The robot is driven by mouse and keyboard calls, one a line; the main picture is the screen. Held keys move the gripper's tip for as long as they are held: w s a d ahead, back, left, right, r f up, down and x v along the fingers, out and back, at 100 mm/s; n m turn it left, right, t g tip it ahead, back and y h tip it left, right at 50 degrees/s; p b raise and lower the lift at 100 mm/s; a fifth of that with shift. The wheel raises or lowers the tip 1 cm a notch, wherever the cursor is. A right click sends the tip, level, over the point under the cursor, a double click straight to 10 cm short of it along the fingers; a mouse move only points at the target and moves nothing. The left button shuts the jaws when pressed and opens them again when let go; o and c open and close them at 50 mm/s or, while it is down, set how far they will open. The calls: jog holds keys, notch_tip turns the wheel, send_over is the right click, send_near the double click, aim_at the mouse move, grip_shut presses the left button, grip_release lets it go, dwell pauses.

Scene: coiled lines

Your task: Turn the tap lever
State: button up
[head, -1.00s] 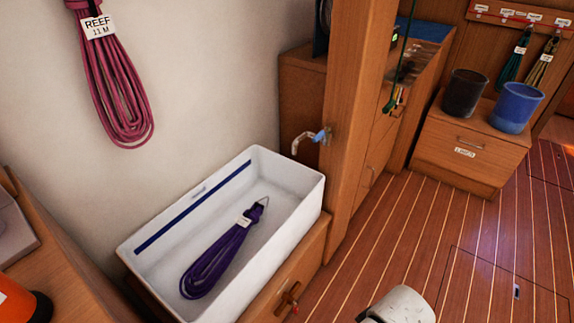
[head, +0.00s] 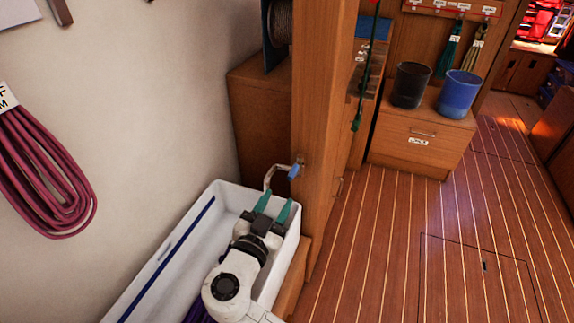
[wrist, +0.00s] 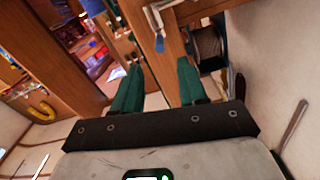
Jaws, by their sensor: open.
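The tap is a bent metal spout (head: 269,174) with a blue lever (head: 294,171), mounted on the wooden post above the white basin's far end. The blue lever also shows in the wrist view (wrist: 159,44), beyond and between my fingertips. My gripper (head: 274,204), with green fingers, is open and empty over the basin, just below the tap in the head view. Its fingers also show apart in the wrist view (wrist: 158,67). I cannot tell whether a finger touches the tap.
The white basin (head: 168,257) lies under my arm, which mostly covers a purple coiled line (head: 200,312). The wooden post (head: 314,110) stands right beside the tap. A pink coil (head: 45,180) hangs on the left wall. The plank floor (head: 400,250) to the right is clear.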

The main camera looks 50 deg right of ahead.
aim_at(292, 171)
jog(key=x, duration=1)
jog(key=shift+w+d+p, duration=0.1)
jog(key=shift+d+p, duration=0.2)
jog(key=shift+p, duration=0.05)
grip_shut()
